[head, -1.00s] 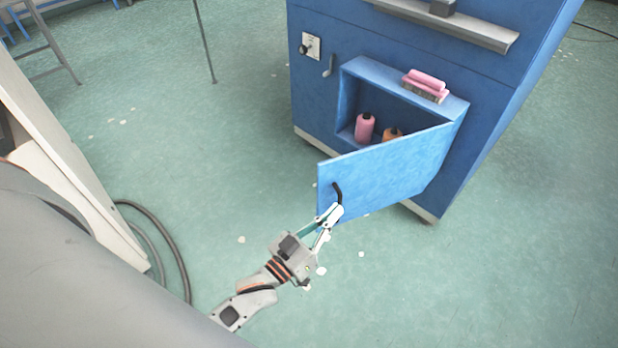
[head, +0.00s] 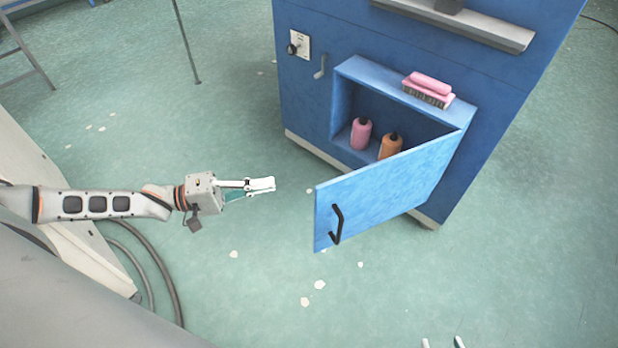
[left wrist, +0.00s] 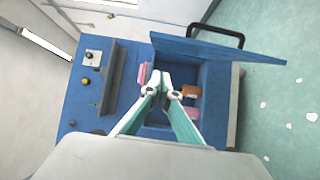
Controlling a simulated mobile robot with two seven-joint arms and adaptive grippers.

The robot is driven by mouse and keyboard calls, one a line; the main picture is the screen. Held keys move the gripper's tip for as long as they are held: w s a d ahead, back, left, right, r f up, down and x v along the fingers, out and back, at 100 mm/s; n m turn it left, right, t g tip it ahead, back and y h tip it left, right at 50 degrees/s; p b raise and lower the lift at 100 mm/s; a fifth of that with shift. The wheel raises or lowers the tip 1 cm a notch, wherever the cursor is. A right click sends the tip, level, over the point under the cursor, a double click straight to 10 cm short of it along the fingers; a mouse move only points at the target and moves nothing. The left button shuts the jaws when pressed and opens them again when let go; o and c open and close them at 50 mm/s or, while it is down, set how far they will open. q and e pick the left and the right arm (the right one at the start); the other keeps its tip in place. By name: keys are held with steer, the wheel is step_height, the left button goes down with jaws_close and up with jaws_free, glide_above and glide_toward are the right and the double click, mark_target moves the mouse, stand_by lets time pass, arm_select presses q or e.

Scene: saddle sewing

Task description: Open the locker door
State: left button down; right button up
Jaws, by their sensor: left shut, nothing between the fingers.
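The blue locker door (head: 385,195) stands swung outward from the blue cabinet. Its black handle (head: 337,224) is near the free edge. In the left wrist view the door (left wrist: 205,52) and handle (left wrist: 218,33) are at the top. The locker (head: 385,115) shows a pink bottle (head: 361,134) and an orange bottle (head: 390,146) inside. My left gripper (head: 268,186) is shut and empty, left of the door and apart from it; it also shows in the left wrist view (left wrist: 155,85). Only the fingertips of my right gripper (head: 442,343) show, spread apart at the bottom edge.
A pink brush (head: 428,90) lies on top of the locker. The cabinet (head: 300,100) has a switch plate (head: 299,45), a hook (head: 320,67) and a grey ledge (head: 470,25). The floor around the door is clear. A dark hose (head: 150,265) lies at lower left.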

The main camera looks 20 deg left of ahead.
arm_select(q)
steer(key=w+d, duration=0.3)
steer(key=d, duration=0.7)
steer(key=shift+n, duration=0.3)
steer(key=shift+s+d+r, duration=0.1)
